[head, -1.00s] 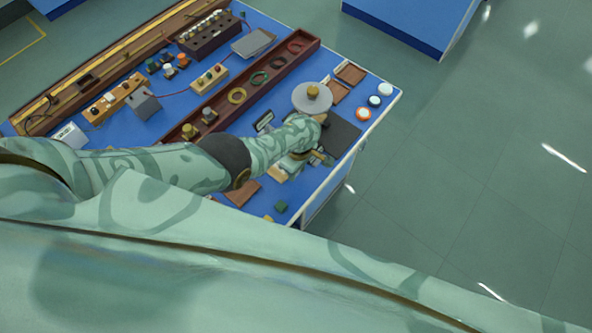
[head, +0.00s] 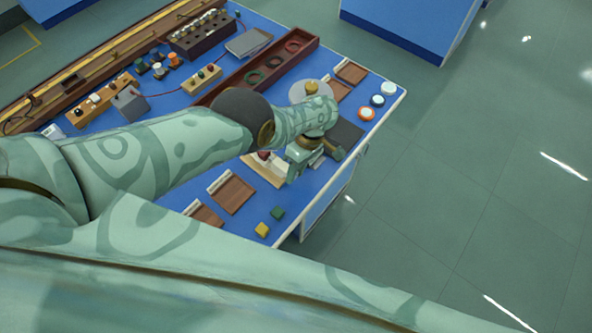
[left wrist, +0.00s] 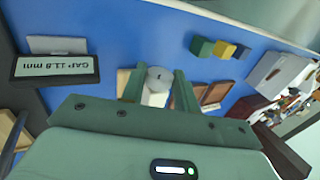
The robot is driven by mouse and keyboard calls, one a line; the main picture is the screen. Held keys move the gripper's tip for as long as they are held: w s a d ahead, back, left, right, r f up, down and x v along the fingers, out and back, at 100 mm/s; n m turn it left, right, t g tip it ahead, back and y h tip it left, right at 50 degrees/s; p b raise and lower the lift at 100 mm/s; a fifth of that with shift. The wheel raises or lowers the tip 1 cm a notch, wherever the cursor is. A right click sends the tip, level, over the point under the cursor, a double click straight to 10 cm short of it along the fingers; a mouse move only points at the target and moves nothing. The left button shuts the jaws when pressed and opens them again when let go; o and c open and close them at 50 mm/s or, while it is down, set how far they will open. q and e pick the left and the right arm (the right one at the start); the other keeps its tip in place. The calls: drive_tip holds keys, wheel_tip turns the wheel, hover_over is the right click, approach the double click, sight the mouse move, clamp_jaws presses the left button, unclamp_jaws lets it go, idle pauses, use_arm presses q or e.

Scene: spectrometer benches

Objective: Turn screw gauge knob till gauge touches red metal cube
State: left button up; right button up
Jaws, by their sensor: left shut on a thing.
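My left gripper (head: 297,164) reaches over the right part of the blue bench. In the left wrist view its two fingers (left wrist: 157,84) are on either side of a round grey knob (left wrist: 158,77), shut on it. In the head view the screw gauge stands on a pale wooden base (head: 259,173), mostly hidden by my arm and gripper. A small dark red piece (head: 264,155) shows there; I cannot tell surely whether it is the red cube. A display (left wrist: 55,67) reads, upside down, a gap of about 11.8 mm. My right gripper is not in view.
Brown trays (head: 231,194) lie in front of the gauge, with a green block (head: 278,213) and a yellow block (head: 262,229) near the front edge. A disc with a brass knob (head: 311,89) and round coloured pieces (head: 366,113) stand behind. Open floor lies right.

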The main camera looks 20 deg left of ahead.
use_arm(q)
drive_tip(key=shift+d, duration=0.15)
drive_tip(key=o, duration=1)
drive_tip(key=shift+c, duration=0.2)
drive_tip(key=shift+r, duration=0.1)
drive_tip(key=p+v, duration=0.2)
drive_tip(key=v, duration=1.4)
drive_tip(key=shift+p, duration=0.4)
